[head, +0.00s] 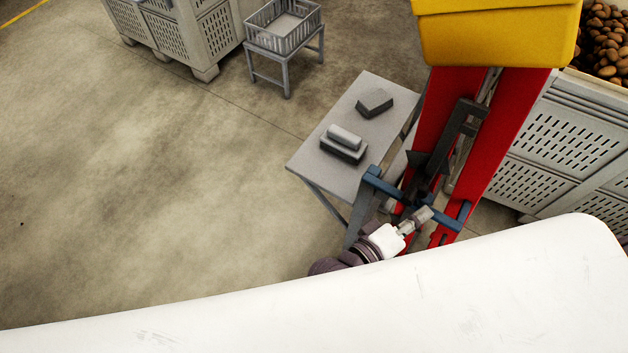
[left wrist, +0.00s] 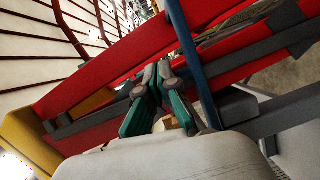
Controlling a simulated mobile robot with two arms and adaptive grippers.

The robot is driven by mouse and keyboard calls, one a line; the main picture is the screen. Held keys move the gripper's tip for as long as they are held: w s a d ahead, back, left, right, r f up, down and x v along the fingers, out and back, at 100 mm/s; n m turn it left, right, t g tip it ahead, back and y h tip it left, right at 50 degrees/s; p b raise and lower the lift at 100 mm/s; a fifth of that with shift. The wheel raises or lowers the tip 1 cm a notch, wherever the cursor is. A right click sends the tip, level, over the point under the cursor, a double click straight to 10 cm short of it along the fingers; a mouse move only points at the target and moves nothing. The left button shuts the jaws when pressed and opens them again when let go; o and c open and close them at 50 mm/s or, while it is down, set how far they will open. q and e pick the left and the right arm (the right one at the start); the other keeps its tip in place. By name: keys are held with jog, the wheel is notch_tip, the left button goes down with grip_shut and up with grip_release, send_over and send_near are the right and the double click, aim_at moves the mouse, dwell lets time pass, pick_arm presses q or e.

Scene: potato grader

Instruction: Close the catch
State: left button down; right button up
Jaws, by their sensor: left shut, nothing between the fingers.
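The red machine frame (head: 496,150) has dark grey bars and a lever-like part (head: 440,150) between its red sides, and a blue cross bar (head: 447,217) near its lower end. I cannot tell which of these parts is the catch. My left gripper (head: 424,214) is at the lower end of the frame, close to the blue bar. In the left wrist view its green fingers (left wrist: 157,78) are shut and empty, beside the blue bar (left wrist: 188,50), with the red frame (left wrist: 110,75) behind. Whether they touch is unclear. My right gripper is not in view.
A grey table (head: 309,157) with two grey blocks stands left of the frame. A yellow hopper (head: 498,35) tops the frame. A slatted crate (head: 560,130) with potatoes stands right. A basket stand (head: 285,45) and crates are at the back. The floor at left is clear.

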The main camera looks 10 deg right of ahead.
pick_arm(q)
jog(key=shift+w+d, duration=0.1)
jog(key=shift+d, duration=0.35)
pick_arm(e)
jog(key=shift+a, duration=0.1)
pick_arm(q)
jog(key=shift+r, duration=0.1)
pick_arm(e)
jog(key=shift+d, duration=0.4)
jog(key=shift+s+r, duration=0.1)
